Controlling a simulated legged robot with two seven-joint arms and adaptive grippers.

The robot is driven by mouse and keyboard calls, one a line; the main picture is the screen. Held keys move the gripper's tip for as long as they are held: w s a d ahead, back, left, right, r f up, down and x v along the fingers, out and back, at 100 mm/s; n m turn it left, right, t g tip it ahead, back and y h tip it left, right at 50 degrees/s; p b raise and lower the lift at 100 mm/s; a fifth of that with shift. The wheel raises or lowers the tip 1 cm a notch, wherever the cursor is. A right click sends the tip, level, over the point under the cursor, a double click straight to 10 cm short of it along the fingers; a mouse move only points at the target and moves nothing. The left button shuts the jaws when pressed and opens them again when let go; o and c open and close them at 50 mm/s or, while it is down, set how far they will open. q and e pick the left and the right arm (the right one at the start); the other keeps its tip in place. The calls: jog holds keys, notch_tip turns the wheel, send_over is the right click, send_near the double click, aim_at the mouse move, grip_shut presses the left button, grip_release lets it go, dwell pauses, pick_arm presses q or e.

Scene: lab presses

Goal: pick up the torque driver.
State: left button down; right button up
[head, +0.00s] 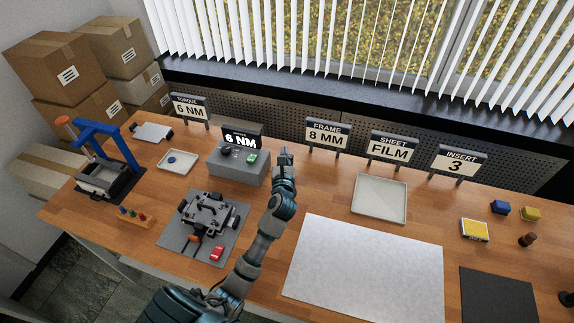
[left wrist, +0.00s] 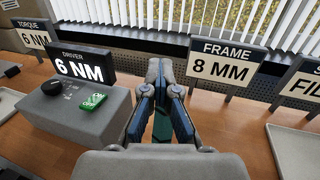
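My left gripper (head: 285,156) is over the table just right of the grey driver box (head: 238,166). In the left wrist view its fingertips (left wrist: 160,72) come together, with no gripped object clearly visible; a dark teal part shows lower between the fingers. I cannot make out a torque driver for certain. An orange-handled tool (head: 195,239) lies by the front of the dark fixture (head: 208,213), apart from my gripper. The driver box bears a "DRIVER 6 NM" display (left wrist: 82,66), a black knob (left wrist: 52,87) and a green switch (left wrist: 94,101). My right gripper does not clearly show.
A blue press (head: 106,150) stands at the left. The "FRAME 8 MM" sign (head: 327,135) stands behind and right of my gripper. A square tray (head: 380,198) and a large white sheet (head: 365,268) lie to the right. Bare wood lies between gripper and tray.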

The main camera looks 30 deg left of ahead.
pick_arm(q)
jog(key=shift+r, duration=0.8)
jog(key=c, duration=1.4)
grip_release()
jog(key=shift+d+r, duration=0.1)
jog(key=shift+d, duration=0.25)
jog(key=o, duration=0.8)
jog(key=shift+w, duration=0.1)
jog(key=shift+o, duration=1.1)
jog(key=shift+a, duration=0.2)
pick_arm(e)
jog(key=shift+a+r, duration=0.2)
jog(key=shift+a, duration=0.15)
